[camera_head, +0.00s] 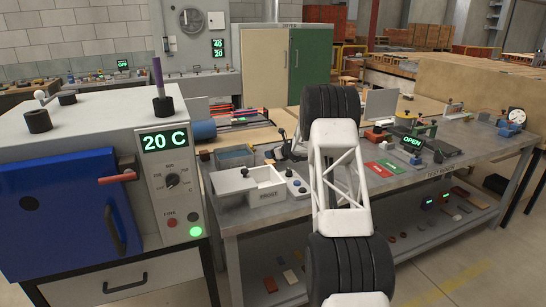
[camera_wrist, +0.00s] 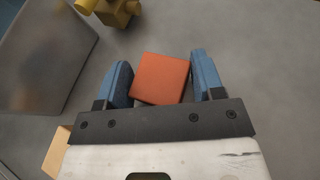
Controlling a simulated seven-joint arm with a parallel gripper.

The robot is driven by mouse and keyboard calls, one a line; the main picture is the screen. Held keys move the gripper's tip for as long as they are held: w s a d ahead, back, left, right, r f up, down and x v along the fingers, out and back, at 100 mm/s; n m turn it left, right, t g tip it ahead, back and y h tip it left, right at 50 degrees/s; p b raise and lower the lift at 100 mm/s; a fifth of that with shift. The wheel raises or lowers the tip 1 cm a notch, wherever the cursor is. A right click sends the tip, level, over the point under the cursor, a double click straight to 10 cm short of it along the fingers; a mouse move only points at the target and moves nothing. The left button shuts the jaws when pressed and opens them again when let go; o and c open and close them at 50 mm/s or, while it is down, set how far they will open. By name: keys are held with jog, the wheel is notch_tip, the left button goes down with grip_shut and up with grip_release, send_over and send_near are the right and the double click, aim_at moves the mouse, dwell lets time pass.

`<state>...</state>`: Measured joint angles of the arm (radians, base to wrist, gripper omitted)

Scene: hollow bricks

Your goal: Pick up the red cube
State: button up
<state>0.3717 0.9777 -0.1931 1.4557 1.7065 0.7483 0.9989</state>
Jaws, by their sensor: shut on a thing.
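The red cube (camera_wrist: 162,78) shows orange-red in the wrist view, between the two blue fingers of my gripper (camera_wrist: 160,60). My gripper is shut on the cube, which sits slightly turned between the fingers. The cube's lower edge is partly hidden by the dark gripper bar. In the camera_head view my arm stands in front of the bench, and neither the gripper nor the cube can be made out there.
The wrist view shows a yellow part (camera_wrist: 118,10), a grey block (camera_wrist: 45,50) and a tan block (camera_wrist: 58,150) close by. In the camera_head view, the grey workbench (camera_head: 262,216) holds many items, including a white box (camera_head: 265,187). An oven with a blue door (camera_head: 60,215) stands left.

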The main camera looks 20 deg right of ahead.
jog(key=shift+r, duration=0.15)
jog(key=shift+r, duration=4.9)
